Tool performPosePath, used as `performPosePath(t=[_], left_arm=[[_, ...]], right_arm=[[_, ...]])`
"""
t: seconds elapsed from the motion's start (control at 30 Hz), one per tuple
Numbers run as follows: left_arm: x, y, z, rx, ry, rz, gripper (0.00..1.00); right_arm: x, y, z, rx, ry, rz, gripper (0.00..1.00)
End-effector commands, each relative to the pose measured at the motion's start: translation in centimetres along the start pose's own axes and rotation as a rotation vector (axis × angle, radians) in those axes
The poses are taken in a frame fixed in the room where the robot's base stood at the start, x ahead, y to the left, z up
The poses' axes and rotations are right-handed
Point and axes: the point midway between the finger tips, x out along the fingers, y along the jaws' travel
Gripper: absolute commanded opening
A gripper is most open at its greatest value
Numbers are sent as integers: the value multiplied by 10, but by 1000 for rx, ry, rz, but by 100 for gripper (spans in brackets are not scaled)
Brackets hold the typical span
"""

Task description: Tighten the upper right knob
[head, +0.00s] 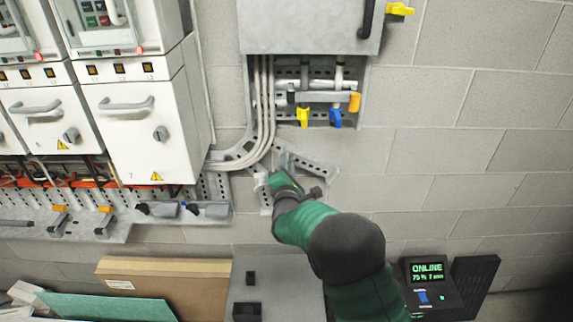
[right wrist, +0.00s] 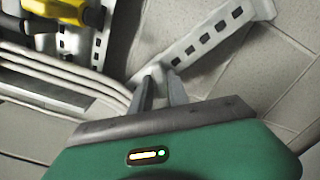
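My right gripper (head: 262,182) reaches up to the wall below the pipe recess. In the right wrist view its two fingers (right wrist: 162,82) stand a little apart, with no knob between them. Their tips are close to the end of a perforated metal bracket (right wrist: 215,40); whether they touch it I cannot tell. Knobs in the head view include a yellow one (head: 398,9) at the upper right, an orange one (head: 354,102) at the recess's right side, and a grey one (head: 161,133) on the white cabinet. Which is the task's knob is unclear. My left gripper is out of view.
Grey conduits (head: 262,100) bend down and left beside my gripper. Yellow (head: 303,116) and blue (head: 336,118) handles hang from the recess. White cabinets (head: 145,110) fill the left. Cardboard (head: 165,283) and a console reading ONLINE (head: 430,285) are below. Bare block wall lies right.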

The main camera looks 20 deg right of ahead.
Motion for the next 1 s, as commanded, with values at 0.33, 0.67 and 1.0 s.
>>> performPosePath(t=[0.33,0.67,1.0], left_arm=[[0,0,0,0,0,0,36],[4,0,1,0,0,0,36],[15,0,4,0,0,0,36]], right_arm=[[-1,0,-4,5,12,1,0],[0,-2,-3,102,8,-1,0],[-1,-3,-4,381,8,-2,0]])
